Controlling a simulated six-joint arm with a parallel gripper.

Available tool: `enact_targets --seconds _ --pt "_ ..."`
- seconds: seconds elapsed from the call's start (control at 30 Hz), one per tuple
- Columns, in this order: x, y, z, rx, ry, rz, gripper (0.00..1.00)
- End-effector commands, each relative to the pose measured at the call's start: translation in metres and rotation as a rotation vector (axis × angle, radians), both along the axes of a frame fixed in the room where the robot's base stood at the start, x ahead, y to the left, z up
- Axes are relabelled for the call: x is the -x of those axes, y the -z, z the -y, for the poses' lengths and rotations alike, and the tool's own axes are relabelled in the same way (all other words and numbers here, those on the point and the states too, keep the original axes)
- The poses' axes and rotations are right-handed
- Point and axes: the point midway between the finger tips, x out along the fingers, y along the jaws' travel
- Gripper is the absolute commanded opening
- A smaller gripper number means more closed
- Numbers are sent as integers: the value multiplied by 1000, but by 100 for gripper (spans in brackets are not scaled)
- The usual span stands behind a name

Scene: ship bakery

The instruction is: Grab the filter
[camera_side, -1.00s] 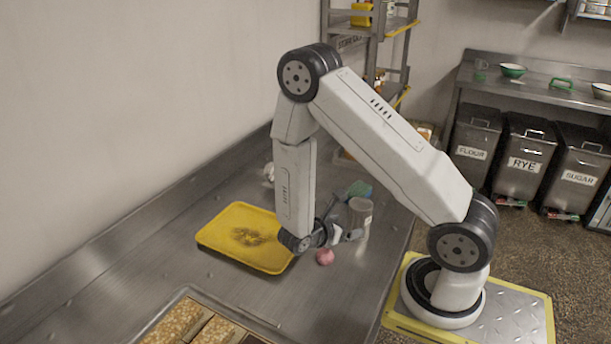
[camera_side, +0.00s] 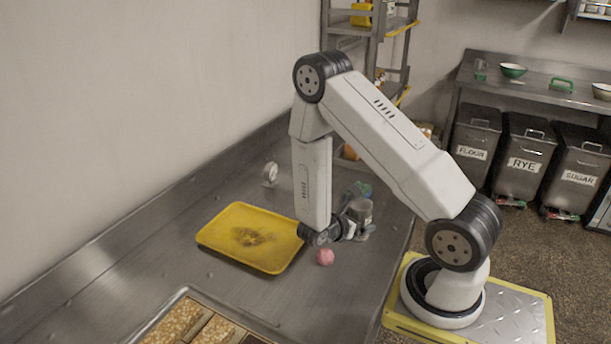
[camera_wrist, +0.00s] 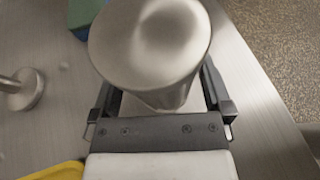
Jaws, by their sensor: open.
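A grey metal cylinder (camera_side: 362,209), likely the filter though no label confirms it, stands upright on the steel counter (camera_side: 150,270). My gripper (camera_side: 358,228) is low beside it. In the wrist view the cylinder's round, dished metal top (camera_wrist: 150,42) fills the upper middle. My gripper's two dark fingers (camera_wrist: 160,100) are open, one on each side of the cylinder. I cannot tell whether either finger touches it. Its lower part is largely hidden.
A yellow tray (camera_side: 215,235) lies left of my gripper, and a pink ball (camera_side: 325,257) sits in front. A blue-green object (camera_side: 362,188) is behind the cylinder. A small metal round-ended piece (camera_side: 270,173) stands near the wall; it also shows in the wrist view (camera_wrist: 22,90).

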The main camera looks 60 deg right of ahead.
Motion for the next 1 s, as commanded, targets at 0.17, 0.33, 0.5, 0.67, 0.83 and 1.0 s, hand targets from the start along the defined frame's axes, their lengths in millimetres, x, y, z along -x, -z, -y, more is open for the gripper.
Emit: enact_targets --seconds 0.17,0.33,0.5,0.67,0.83,1.0 --pt "2 3 6 0 0 0 100" --pt "2 3 6 0 0 0 100" --pt "2 3 6 0 0 0 100" --pt "2 3 6 0 0 0 97" --pt "2 3 6 0 0 0 43" --pt "2 2 6 1 0 0 10"
